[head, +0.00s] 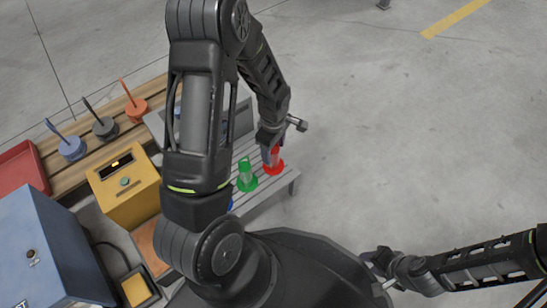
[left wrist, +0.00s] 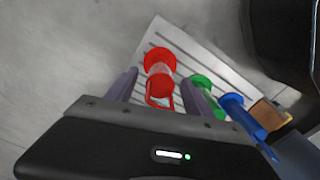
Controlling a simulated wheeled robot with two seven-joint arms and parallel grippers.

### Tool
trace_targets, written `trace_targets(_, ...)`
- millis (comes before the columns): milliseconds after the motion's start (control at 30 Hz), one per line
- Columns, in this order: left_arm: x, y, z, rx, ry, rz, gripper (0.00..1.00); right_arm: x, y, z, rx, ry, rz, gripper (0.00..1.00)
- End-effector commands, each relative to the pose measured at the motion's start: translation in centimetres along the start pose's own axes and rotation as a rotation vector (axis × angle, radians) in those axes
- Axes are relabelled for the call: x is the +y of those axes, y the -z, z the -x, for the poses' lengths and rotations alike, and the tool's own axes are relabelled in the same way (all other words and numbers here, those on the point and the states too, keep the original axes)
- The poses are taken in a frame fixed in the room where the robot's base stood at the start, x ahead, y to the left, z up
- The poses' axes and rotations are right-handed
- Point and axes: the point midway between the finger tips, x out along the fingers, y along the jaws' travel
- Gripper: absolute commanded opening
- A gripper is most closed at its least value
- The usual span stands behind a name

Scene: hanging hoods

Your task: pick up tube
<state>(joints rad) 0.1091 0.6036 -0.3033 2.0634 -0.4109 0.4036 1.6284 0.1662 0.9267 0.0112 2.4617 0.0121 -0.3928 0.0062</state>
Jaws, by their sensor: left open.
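A red tube (head: 274,160) with a wide round base stands at the right end of a grey slatted stand (head: 285,181). My left gripper (head: 268,149) is directly at it. In the left wrist view the red tube (left wrist: 160,62) lies between the two spread fingers of my left gripper (left wrist: 160,80), which are open. I cannot tell whether either finger touches it. A green tube (head: 246,176) and a blue tube (left wrist: 238,110) stand beside it in a row; my arm hides most of the blue one in the head view. My right gripper (head: 378,269) is at the lower right, away from the tubes.
A wooden slatted rack (head: 92,135) holds blue, black and orange pieces with sticks. A yellow box (head: 125,190), a blue-grey box (head: 50,250) and a red tray (head: 20,168) stand at left. Open floor lies to the right of the stand.

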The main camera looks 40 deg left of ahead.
Motion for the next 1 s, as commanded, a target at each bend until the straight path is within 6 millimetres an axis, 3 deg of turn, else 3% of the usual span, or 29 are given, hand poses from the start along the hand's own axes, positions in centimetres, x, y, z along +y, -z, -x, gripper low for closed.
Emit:
trace_targets(167, 0.0, 0.0, 0.01, 0.0, 0.0, 0.0, 0.59, 0.01, -0.03, -0.01, -0.001, 0.0, 0.0, 0.36)
trace_targets(867, 0.0, 0.0, 0.01, 0.0, 0.0, 0.0, 0.02, 0.01, -0.04, -0.01, -0.001, 0.0, 0.0, 0.36)
trace_targets(1000, 0.0, 0.0, 0.01, 0.0, 0.0, 0.0, 0.0, 0.01, -0.04, -0.01, -0.001, 0.0, 0.0, 0.36)
